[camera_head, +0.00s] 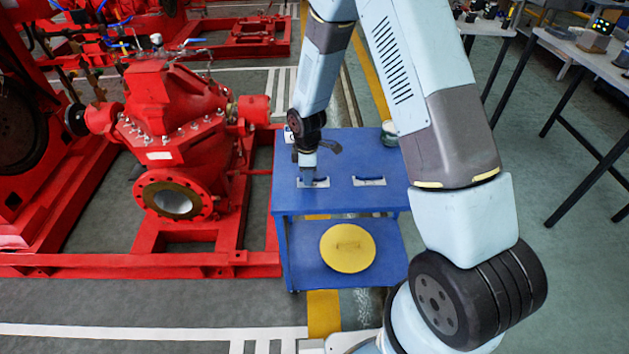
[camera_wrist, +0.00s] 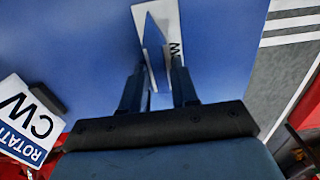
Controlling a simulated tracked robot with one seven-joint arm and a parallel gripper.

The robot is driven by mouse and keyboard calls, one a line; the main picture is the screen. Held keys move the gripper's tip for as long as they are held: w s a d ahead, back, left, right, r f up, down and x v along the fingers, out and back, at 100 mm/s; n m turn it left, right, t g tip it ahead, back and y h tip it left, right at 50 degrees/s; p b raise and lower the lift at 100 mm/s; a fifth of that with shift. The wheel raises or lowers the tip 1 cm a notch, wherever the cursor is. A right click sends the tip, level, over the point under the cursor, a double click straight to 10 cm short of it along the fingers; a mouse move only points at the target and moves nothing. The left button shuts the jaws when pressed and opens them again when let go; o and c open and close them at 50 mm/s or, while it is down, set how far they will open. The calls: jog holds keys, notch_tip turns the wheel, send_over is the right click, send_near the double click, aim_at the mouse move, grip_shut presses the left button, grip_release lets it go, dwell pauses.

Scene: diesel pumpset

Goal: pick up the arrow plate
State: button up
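Two small white plates with blue handles lie on the top of a blue trolley (camera_head: 345,205): the left plate (camera_head: 322,183) and the right plate (camera_head: 369,181). My gripper (camera_head: 308,178) points down at the left plate and partly hides it. In the wrist view, a white plate (camera_wrist: 168,18) with a raised blue handle (camera_wrist: 155,48) and a partial letter "W" lies ahead of the fingers. My gripper (camera_wrist: 157,78) is open there, with a finger on each side of the handle and visible gaps. No arrow can be made out.
A white "ROTATION CW" plate (camera_wrist: 30,122) shows at the wrist view's left; its support is unclear. A yellow disc (camera_head: 348,248) lies on the trolley's lower shelf. A red pump (camera_head: 170,125) on a red frame stands to the left. Dark-legged tables (camera_head: 590,60) stand at right.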

grip_shut()
jog(key=shift+r, duration=0.15)
jog(key=shift+r, duration=0.3)
notch_tip(320, 180, up, 2)
jog(key=shift+r, duration=0.15)
jog(key=s+d+r, duration=0.9)
jog(key=s+r, duration=0.1)
jog(key=shift+s, duration=0.3)
